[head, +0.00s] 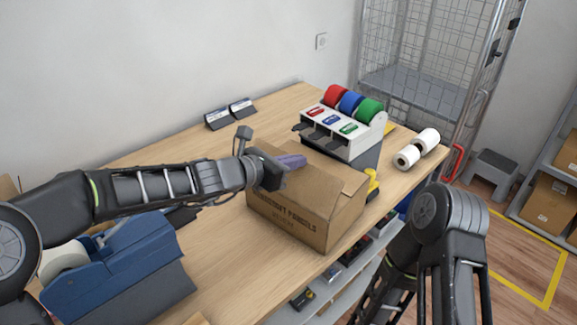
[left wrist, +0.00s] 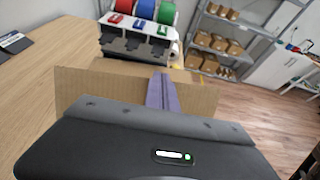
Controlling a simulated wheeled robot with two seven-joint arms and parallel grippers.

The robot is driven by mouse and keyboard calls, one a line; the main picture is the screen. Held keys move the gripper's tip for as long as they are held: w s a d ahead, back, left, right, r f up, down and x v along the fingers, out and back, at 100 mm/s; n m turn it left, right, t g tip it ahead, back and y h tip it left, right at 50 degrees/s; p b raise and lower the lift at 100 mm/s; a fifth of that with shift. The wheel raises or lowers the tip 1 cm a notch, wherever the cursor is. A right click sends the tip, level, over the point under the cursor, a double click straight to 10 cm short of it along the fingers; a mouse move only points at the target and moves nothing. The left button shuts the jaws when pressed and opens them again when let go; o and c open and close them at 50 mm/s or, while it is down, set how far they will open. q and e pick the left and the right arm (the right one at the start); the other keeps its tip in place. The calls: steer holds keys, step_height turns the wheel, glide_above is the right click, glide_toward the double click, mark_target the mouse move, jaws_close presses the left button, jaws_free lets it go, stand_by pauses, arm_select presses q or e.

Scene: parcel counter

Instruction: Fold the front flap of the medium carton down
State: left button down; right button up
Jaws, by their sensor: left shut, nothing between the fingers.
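The brown medium carton (head: 292,222) stands on the wooden table with printing on its front face. A top flap (head: 353,184) shows at its right side. My left gripper (head: 293,161) is over the carton's top at its back left, its purple fingers shut together and empty. In the left wrist view the fingers (left wrist: 162,92) lie in front of a brown carton panel (left wrist: 90,85). I cannot tell whether they touch it. The gripper and arm hide part of the carton's top, and the front flap's exact angle is unclear. My right arm shows at the lower right, but its gripper does not.
A tape dispenser (head: 364,143) with red, blue and green rolls stands behind the carton. White rolls (head: 408,156) lie to its right. A blue dispenser (head: 125,275) is at the front left. Bare table (head: 215,250) lies between it and the carton. A wire cage (head: 425,50) stands behind.

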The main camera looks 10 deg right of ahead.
mark_target(296, 173)
arm_select(q)
steer(key=shift+w+d+f, duration=0.25)
steer(key=shift+d, duration=0.15)
steer(key=shift+w+d+f+b, duration=0.25)
steer(key=shift+w+d+b, duration=0.15)
steer(key=shift+d+b, duration=0.15)
steer(key=shift+w+d+f+b, duration=0.55)
steer(key=shift+f+b, duration=0.15)
steer(key=shift+f, duration=0.2)
steer(key=shift+w+d+f+b, duration=0.6)
steer(key=shift+f+b, duration=0.05)
steer(key=shift+f, duration=0.25)
steer(key=shift+w+d+f+b, duration=0.55)
steer(key=shift+f+b, duration=0.15)
steer(key=shift+f, duration=0.2)
arm_select(e)
steer(key=shift+w+a+f, duration=0.1)
steer(key=shift+w+f, duration=0.1)
steer(key=shift+f, duration=1.05)
steer(key=shift+w+a+f, duration=0.1)
steer(key=shift+w+f, duration=0.1)
steer(key=shift+f, duration=1.05)
arm_select(q)
steer(key=shift+f, duration=0.15)
arm_select(e)
steer(key=shift+f, duration=0.15)
